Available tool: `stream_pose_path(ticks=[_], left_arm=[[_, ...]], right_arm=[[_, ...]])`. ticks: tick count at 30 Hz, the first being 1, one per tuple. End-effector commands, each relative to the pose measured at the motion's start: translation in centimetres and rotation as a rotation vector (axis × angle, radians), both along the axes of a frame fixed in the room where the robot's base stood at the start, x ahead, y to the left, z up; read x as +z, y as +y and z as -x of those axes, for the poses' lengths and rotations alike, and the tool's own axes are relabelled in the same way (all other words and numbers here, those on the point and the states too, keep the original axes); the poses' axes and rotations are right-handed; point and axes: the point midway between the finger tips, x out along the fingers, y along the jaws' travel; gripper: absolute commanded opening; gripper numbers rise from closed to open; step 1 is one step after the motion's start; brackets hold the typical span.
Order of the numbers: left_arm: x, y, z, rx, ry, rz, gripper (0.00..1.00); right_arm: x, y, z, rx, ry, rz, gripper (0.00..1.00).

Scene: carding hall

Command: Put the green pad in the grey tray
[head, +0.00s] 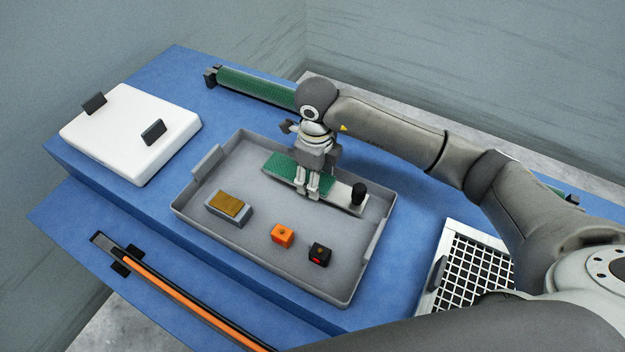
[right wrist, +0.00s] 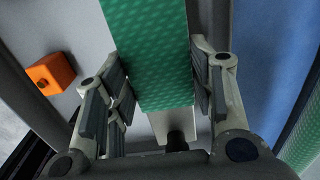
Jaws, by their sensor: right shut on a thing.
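The green pad (head: 286,168), a flat strip with a pale bare end and a black knob (head: 359,193), is inside the outline of the grey tray (head: 262,262), along its far side. My right gripper (head: 311,190) points down and is shut on the pad near its middle. In the right wrist view the dotted green pad (right wrist: 153,45) runs between the two fingers (right wrist: 160,88). I cannot tell whether the pad touches the tray floor. My left gripper is not in view.
In the tray are a grey block with a tan top (head: 229,208), an orange cube (head: 282,235) and a black cube (head: 319,255). A white slab (head: 130,135) lies left, a white grid (head: 470,270) right, a long green strip (head: 255,88) behind. An orange bar (head: 190,302) runs along the front.

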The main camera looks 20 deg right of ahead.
Motion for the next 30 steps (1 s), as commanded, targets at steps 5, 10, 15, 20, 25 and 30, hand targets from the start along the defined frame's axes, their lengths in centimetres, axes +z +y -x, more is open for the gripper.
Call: stream_pose_path(ticks=[5, 10, 15, 20, 25, 30], left_arm=[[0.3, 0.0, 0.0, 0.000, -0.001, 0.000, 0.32], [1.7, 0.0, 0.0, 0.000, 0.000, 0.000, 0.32], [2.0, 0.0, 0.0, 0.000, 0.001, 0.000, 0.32], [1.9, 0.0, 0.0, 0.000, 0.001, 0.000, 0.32], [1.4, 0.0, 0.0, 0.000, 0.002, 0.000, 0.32], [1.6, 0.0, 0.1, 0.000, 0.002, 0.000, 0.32]], right_arm=[[-0.8, 0.2, -0.7, -0.001, 0.000, 0.000, 0.22], [-2.8, 0.3, -0.8, 0.000, 0.006, 0.001, 0.22], [-4.2, 0.3, -1.0, 0.000, -0.001, 0.000, 0.22], [-4.3, 0.3, -1.0, 0.000, -0.002, 0.001, 0.22], [-4.7, 0.3, -1.0, 0.000, -0.002, 0.001, 0.22], [-4.5, 0.3, -1.0, 0.000, -0.001, 0.001, 0.71]])
